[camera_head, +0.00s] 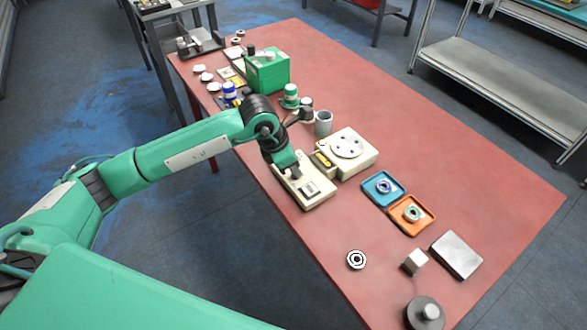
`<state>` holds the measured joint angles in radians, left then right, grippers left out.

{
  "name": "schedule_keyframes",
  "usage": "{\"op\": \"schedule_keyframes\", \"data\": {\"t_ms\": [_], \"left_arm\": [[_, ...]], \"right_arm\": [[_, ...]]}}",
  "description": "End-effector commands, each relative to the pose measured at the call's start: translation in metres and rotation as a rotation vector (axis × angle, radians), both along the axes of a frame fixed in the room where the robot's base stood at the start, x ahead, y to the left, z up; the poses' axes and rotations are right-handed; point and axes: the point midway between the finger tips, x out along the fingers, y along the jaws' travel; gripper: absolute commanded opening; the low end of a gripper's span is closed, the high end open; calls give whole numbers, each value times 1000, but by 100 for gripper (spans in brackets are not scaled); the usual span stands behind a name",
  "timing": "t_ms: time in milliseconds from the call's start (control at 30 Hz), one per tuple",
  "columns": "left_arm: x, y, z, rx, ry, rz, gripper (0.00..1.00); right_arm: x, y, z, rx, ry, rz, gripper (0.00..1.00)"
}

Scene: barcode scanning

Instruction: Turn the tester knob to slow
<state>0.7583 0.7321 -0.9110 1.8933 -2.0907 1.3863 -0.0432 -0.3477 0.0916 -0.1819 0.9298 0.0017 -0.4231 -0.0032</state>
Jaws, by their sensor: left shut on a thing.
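A cream box-shaped device (318,196), which looks like the tester, sits near the left edge of the red table. It has a small dark-framed panel on top. My left gripper (292,173) points down onto the top of this device, at its far-left part. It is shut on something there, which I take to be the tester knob. The fingers and wrist hide the knob, so its setting cannot be read. My right gripper is out of view.
A cream machine with a round plate (348,150) stands close to the right of the device, near a grey cup (323,124). Blue (370,194) and orange (403,226) trays lie nearer. A green box (266,74) stands farther back. The right side of the table is clear.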

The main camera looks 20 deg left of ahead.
Motion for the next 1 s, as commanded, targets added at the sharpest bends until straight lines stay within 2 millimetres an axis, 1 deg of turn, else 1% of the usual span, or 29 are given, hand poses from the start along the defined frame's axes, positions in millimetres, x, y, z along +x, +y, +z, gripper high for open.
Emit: {"op": "schedule_keyframes", "data": {"t_ms": [33, 133, 300, 500, 700, 1000], "left_arm": [[0, 0, -2, 1, -3, 35, 0], [0, 0, -2, 0, -2, 107, 0], [-1, -1, -1, 1, -1, 204, 0], [-1, -1, 0, 2, -1, 272, 0], [-1, -1, 0, 1, 0, 299, 0], [-1, -1, 1, 1, 1, 303, 0]], "right_arm": [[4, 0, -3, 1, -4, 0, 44], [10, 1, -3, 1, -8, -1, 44], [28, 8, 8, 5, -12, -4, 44], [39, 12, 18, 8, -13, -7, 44], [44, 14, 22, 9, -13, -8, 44], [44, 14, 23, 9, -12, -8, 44]]}}
